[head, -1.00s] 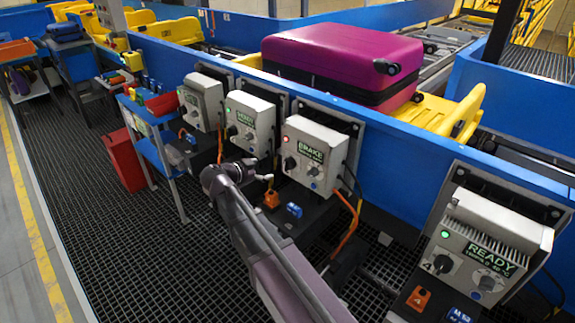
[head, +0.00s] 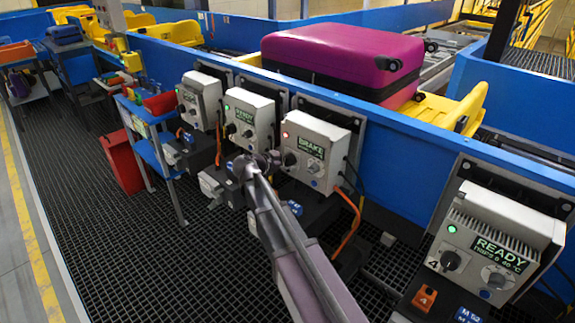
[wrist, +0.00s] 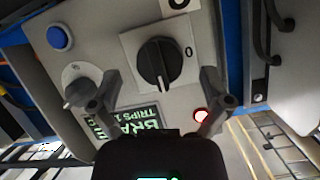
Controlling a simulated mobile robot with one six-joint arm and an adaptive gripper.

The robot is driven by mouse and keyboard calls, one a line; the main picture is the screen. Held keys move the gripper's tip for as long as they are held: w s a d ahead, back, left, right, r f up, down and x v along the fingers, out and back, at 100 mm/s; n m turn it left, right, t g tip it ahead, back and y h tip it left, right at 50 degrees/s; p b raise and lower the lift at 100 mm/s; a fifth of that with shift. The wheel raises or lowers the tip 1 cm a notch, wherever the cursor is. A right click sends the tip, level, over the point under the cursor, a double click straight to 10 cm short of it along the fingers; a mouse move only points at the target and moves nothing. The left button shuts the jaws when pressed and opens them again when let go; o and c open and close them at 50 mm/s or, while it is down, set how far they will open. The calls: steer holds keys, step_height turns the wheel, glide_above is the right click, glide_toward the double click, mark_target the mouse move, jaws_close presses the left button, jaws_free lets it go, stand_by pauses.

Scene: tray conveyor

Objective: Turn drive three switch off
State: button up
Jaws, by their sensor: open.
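The drive box reading BRAKE (head: 318,148) hangs on the blue conveyor side in the head view. Its black rotary switch (wrist: 157,62) faces me in the wrist view, on a pale square plate with a 0 mark at its right. The knob's white line points down towards the display, not at the 0. My gripper (wrist: 158,80) is open, with one finger on each side of the switch and no clear contact. In the head view my wrist is in front of the box's lower left, and the fingers are hard to make out.
A red lamp (wrist: 202,116), a blue button (wrist: 60,37) and a grey knob (wrist: 80,85) share the panel. Other drive boxes stand left, and a READY box (head: 490,245) marked 4 stands right. A magenta suitcase (head: 340,55) lies on the conveyor. Orange cables hang below.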

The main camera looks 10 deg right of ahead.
steer(key=shift+x, duration=0.9)
steer(key=shift+c, duration=0.3)
steer(key=c, duration=1.1)
